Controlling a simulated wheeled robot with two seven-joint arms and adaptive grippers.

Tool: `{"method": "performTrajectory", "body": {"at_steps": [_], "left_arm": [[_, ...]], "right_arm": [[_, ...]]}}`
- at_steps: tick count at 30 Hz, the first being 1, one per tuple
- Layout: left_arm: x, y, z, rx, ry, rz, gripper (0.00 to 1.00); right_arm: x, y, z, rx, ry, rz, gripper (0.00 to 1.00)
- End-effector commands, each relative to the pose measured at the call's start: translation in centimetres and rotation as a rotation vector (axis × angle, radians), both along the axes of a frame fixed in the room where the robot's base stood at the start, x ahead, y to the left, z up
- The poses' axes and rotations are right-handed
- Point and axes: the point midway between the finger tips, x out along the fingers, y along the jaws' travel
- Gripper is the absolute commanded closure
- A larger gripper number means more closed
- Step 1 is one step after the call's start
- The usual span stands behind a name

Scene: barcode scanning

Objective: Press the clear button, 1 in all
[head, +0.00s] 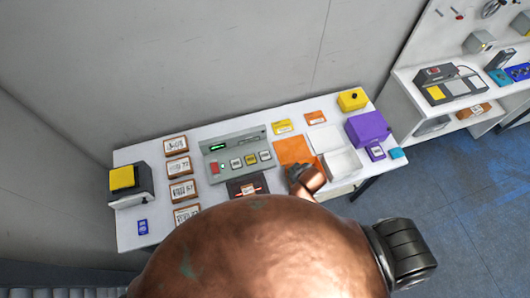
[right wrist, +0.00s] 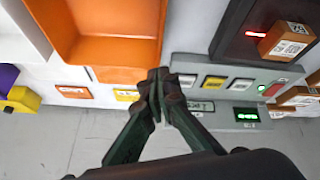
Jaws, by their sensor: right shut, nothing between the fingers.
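The grey console (head: 228,143) stands in the middle of the table with a lit green display (head: 215,147). In the right wrist view the console (right wrist: 222,68) lies to the right of my right gripper (right wrist: 160,76). That gripper is shut and empty, its fingertips appearing just left of the end button (right wrist: 187,80); contact cannot be told. My left gripper is not in view.
An orange tray (head: 292,150) and a white tray (head: 342,163) lie right of the console. A dark scanner plate (right wrist: 240,35) with a boxed barcode item (right wrist: 287,41) is beside it. Several barcode boxes, a purple bin (head: 367,128) and a yellow-topped device (head: 122,178) surround it.

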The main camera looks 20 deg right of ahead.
Motion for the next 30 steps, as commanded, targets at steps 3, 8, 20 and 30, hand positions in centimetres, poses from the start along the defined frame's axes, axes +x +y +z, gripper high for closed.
{"method": "performTrajectory", "body": {"at_steps": [3, 8, 20, 30], "left_arm": [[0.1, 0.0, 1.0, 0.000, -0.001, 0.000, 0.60], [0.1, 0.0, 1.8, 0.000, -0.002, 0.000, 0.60], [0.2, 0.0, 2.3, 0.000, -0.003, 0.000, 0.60], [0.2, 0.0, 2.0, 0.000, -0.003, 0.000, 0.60]], "right_arm": [[6.4, 4.4, 1.1, -0.073, -0.114, 0.190, 1.00], [11.9, 7.3, 1.5, -0.170, -0.222, 0.388, 1.00], [15.6, 7.5, 1.4, -0.259, -0.289, 0.538, 1.00], [15.5, 7.5, 1.1, -0.256, -0.289, 0.536, 1.00]]}}
